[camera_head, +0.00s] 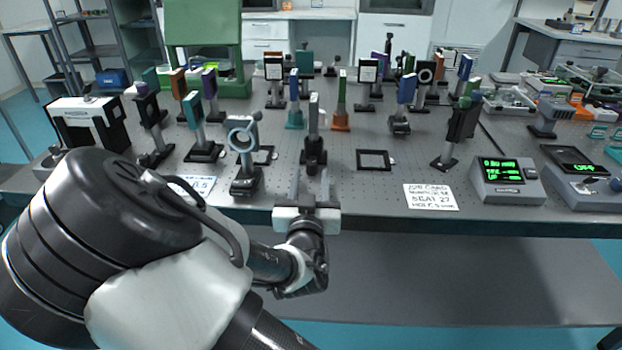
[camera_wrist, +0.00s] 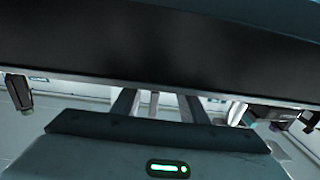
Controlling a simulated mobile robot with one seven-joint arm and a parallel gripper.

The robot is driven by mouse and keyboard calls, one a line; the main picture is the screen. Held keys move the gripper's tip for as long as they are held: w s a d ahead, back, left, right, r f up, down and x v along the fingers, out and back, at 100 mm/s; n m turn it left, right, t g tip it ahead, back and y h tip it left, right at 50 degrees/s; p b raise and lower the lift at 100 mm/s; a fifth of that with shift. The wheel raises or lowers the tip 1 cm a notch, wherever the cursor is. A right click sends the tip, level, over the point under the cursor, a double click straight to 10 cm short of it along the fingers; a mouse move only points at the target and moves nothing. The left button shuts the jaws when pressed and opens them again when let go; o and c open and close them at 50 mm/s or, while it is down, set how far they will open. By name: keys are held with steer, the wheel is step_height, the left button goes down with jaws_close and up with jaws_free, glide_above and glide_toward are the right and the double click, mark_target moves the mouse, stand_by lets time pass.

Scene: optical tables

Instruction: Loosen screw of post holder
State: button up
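Several post holders stand on the optical table (camera_head: 345,195). One post holder (camera_head: 313,157), carrying a grey upright mount (camera_head: 314,118), is just beyond my gripper (camera_head: 310,174). Another post holder (camera_head: 245,181), with a ring-shaped mount (camera_head: 242,133), stands to the left of my gripper. The frames do not show which holder is meant, and no screw can be made out clearly. My gripper is at the table's front edge, its two fingers apart with nothing seen between them. In the wrist view the fingers (camera_wrist: 158,103) also show apart, below a broad dark band.
A flat black frame (camera_head: 375,160) and a white note card (camera_head: 430,197) lie right of my gripper. A box with a green display (camera_head: 507,182) stands further right. Several other mounted posts crowd the table behind. Some bare table lies between the frame and the card.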

mark_target(309, 168)
steer(key=shift+w, duration=1.3)
jaws_close()
steer(key=shift+a+r+m+h, duration=0.2)
steer(key=shift+m+h, duration=0.3)
steer(key=shift+h, duration=0.3)
steer(key=m+h+p, duration=0.1)
steer(key=h, duration=0.1)
steer(key=m+h+p, duration=0.1)
steer(key=h, duration=0.1)
steer(key=shift+w+a+r+m+g, duration=0.15)
steer(key=shift+a+m+g, duration=0.15)
steer(key=shift+a+g, duration=0.1)
steer(key=shift+m+g+h, duration=0.4)
steer(key=shift+m+h, duration=0.1)
steer(key=shift+h, duration=0.2)
steer(key=shift+f, duration=0.2)
jaws_free()
steer(key=shift+f, duration=0.1)
